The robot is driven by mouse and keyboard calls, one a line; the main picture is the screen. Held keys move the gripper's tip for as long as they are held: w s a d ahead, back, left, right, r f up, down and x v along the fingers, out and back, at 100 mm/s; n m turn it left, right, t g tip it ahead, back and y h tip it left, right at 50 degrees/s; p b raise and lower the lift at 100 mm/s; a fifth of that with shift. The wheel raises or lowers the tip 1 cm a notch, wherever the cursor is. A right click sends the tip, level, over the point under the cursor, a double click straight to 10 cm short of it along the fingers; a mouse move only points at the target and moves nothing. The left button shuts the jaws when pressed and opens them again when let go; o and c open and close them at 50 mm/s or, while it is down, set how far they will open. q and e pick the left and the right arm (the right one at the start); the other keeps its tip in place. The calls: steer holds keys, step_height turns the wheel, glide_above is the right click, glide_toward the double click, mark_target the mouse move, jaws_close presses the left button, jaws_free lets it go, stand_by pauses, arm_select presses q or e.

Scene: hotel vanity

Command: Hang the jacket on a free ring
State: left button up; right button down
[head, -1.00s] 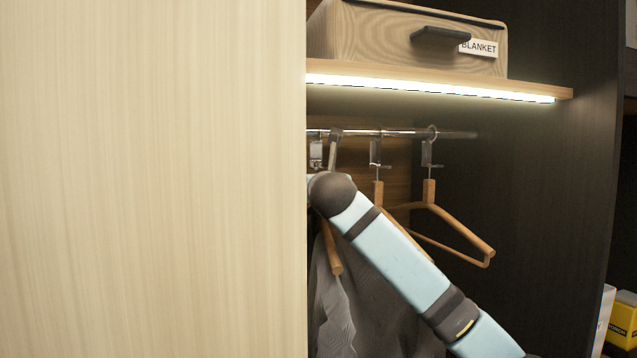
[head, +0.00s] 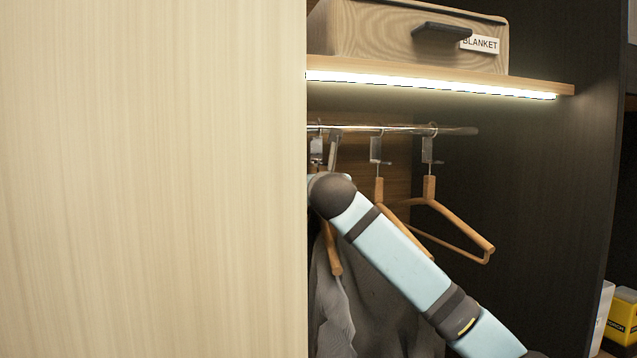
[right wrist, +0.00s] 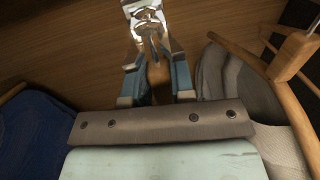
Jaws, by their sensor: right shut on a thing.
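My right arm reaches into the closet, with its wrist near the rail (head: 392,129); the head view hides its fingers behind the wrist and the pale panel. In the right wrist view my right gripper (right wrist: 157,82) is shut on the brown wooden neck of a hanger (right wrist: 158,70), just below a shiny metal holder (right wrist: 146,20). I cannot tell whether the hook sits in the ring. The grey jacket (head: 388,310) hangs below my arm, and grey cloth (right wrist: 222,80) shows right of the fingers. Its link to the held hanger is hidden. My left gripper is out of view.
Two bare wooden hangers (head: 378,190) (head: 464,226) hang to the right on metal holders. A blue garment (right wrist: 35,125) is at left in the wrist view. The pale panel (head: 150,180) blocks the left. A lit shelf (head: 440,80) with a blanket box (head: 385,42) is above.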

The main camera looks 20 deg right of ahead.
stand_by(0.4)
steer(key=c, duration=0.9)
jaws_free()
steer(key=shift+s, duration=0.1)
steer(key=shift+f, duration=0.15)
